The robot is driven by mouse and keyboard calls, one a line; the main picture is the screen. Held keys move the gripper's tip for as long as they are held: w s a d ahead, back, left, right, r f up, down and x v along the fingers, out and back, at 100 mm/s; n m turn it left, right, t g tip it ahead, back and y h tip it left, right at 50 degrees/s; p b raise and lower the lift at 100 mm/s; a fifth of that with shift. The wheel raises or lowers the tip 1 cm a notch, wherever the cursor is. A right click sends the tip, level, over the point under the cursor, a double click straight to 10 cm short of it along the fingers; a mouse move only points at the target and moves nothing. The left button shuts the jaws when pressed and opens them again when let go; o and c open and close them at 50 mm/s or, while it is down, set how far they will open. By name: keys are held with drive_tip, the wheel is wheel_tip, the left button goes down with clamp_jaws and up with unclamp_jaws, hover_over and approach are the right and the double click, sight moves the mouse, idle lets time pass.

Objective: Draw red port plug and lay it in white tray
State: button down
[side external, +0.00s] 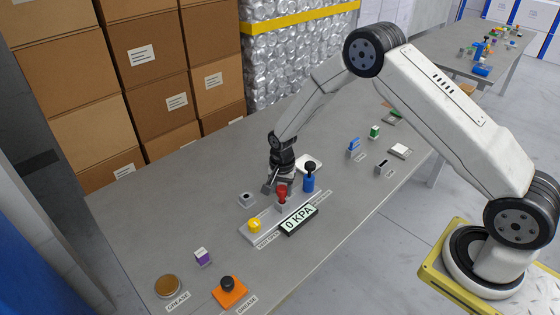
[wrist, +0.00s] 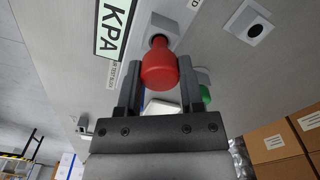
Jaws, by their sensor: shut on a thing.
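The red port plug (side external: 282,191) stands upright at its grey port block in the side view, on the strip by the pressure display. In the wrist view the red plug (wrist: 160,66) fills the space between my fingers, with the block (wrist: 170,26) and its dark opening just beyond. My gripper (side external: 276,188) is shut on the plug; its fingers also show in the wrist view (wrist: 160,85). I cannot tell whether the plug's lower end is still inside the port. The white tray (side external: 311,161) lies just behind my gripper, partly hidden by it.
A blue plug (side external: 308,182) stands close right of my gripper, a yellow one (side external: 254,226) at the front left. The 0 KPA display (side external: 299,219) lies in front. A holed grey block (side external: 247,199) sits left. The table between tray and boxes is clear.

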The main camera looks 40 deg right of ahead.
sight(282, 188)
drive_tip(key=shift+r, duration=1.2)
drive_tip(key=shift+r, duration=0.15)
drive_tip(key=shift+r, duration=0.3)
wheel_tip(282, 188, up, 11)
drive_tip(key=s+d, duration=0.2)
drive_tip(key=d, duration=0.7)
drive_tip(key=s+d, duration=0.2)
drive_tip(key=d, duration=0.7)
wheel_tip(282, 188, down, 6)
drive_tip(key=shift+w+a+r, duration=0.1)
drive_tip(key=shift+a+r, duration=0.05)
drive_tip(key=shift+w, duration=0.1)
